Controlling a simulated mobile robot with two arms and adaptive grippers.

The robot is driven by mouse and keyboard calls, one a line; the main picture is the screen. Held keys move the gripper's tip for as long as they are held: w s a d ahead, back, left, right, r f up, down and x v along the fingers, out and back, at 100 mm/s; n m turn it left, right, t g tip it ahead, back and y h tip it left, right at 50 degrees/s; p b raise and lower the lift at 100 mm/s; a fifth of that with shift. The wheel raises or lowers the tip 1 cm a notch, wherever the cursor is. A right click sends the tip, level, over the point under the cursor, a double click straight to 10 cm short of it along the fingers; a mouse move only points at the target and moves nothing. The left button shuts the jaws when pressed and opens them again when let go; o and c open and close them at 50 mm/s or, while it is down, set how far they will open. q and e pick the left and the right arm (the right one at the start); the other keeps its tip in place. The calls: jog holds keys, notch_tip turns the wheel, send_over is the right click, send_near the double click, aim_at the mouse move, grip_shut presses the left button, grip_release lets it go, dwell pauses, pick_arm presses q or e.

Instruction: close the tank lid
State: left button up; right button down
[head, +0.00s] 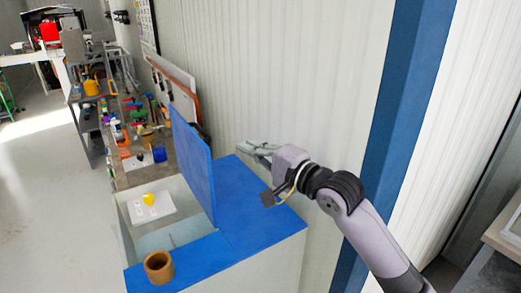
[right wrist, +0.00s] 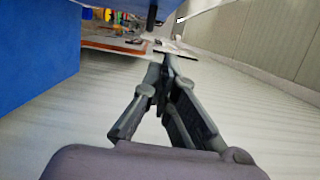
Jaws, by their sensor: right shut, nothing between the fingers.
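The tank (head: 265,228) has a blue top and pale walls, and its opening shows on the left. The blue tank lid (head: 193,165) stands upright, at the right side of the opening. In the right wrist view the blue surface at the upper left looks like the lid (right wrist: 35,45). My right gripper (head: 243,147) is on the right of the lid, above the tank's blue top and near the wall. Its fingers are shut and empty; they also show in the right wrist view (right wrist: 165,68). I see no contact with the lid. My left gripper is out of view.
A brown cylinder (head: 159,268) stands on the tank's front rim. Inside the tank is a white plate (head: 151,209) with a yellow piece (head: 149,199). A cluttered workbench (head: 165,172) lies behind. A corrugated wall (head: 290,80) runs close on the right. The floor at left is clear.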

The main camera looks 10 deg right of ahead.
jog(key=w+a+p, duration=0.2)
jog(key=a+p, duration=0.1)
jog(key=a, duration=0.3)
jog(key=shift+w, duration=0.15)
jog(key=shift+w, duration=0.15)
